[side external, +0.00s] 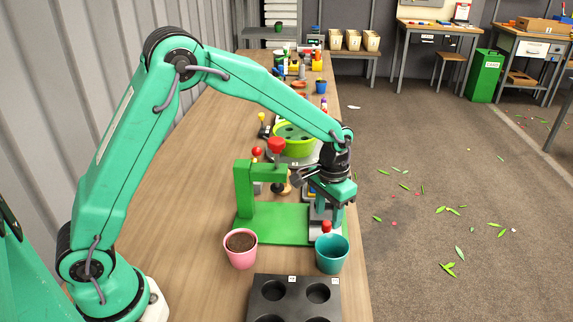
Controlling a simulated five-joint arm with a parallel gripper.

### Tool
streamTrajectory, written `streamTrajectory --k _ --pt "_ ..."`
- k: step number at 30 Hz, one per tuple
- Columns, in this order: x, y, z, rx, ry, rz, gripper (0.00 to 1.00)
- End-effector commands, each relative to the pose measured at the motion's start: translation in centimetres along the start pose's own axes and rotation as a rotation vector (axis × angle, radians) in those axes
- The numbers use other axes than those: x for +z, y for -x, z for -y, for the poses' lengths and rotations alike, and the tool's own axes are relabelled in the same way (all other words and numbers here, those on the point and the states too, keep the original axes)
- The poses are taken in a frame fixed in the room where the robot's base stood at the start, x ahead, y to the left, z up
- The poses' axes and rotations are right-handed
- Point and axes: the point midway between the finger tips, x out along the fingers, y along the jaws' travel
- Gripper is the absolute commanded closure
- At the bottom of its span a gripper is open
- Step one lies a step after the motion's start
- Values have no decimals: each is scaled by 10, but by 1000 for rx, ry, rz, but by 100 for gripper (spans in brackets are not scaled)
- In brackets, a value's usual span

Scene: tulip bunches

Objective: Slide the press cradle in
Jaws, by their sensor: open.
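The green press (243,192) stands on the wooden bench, with a flat green base, an upright post and a red-topped plunger (277,146). A pale grey piece with a red knob (326,227), which seems to be the press cradle, sits at the right end of the base, out to the side of the plunger. My gripper (322,204) points down over that right end, just above the red knob. It is open. Its fingers overlap the grey piece in this view, so I cannot tell whether they touch it. The teal pot hides part of the cradle's near side.
A pink pot of soil (240,248) and a teal pot (331,254) stand close in front of the press. A dark tray with round holes (270,291) lies nearer. A lime-green bowl (295,139) is behind. The bench's right edge is close to the cradle.

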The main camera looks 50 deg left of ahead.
Motion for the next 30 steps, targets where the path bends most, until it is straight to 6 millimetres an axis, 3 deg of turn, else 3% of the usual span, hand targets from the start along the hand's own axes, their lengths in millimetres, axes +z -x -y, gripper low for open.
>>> streamTrajectory --k 9,19,25,26,30 --pt "0 -27 0 0 0 1 57" --pt "0 -29 0 0 0 -1 57" --pt "0 -29 0 0 0 -1 96" --pt "0 -29 0 0 0 -1 100" --pt "0 -29 0 0 0 -1 100"
